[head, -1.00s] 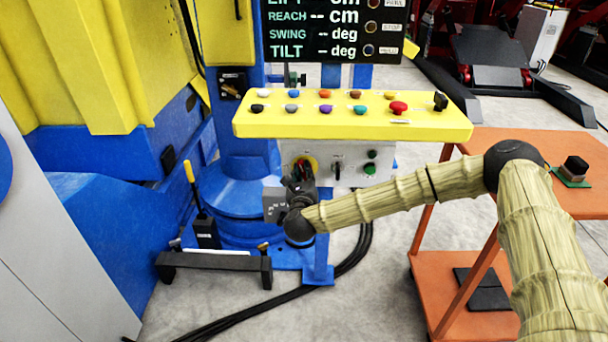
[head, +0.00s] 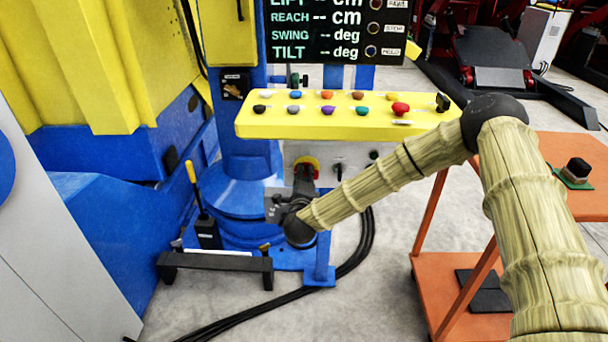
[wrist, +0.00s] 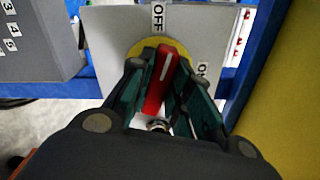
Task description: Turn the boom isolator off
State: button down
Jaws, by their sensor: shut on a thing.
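The boom isolator is a red rotary handle with a white line, on a yellow round plate (wrist: 146,47) fixed to a pale panel. In the wrist view the red handle (wrist: 166,72) stands between the two fingers of my gripper (wrist: 162,95), which is shut on it. The handle leans slightly right of upright, with its white line near the OFF label (wrist: 158,17). A second label (wrist: 202,70), partly hidden by a finger, is at the right. In the head view my gripper (head: 305,185) covers most of the handle, and the yellow plate (head: 311,163) shows above it.
A yellow console (head: 345,123) with several coloured knobs overhangs the panel. An orange cart (head: 560,150) stands at the right. Black cables (head: 355,250) run down to the floor.

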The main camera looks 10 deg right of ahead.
jog(key=shift+f+n, duration=0.15)
jog(key=shift+n, duration=1.35)
jog(key=c, duration=1.3)
grip_release()
jog(key=shift+s, duration=0.15)
jog(key=s, duration=0.4)
jog(key=s+a, duration=0.1)
jog(key=s, duration=0.2)
jog(key=s+a, duration=0.1)
jog(key=s, duration=0.3)
jog(key=shift+s, duration=0.3)
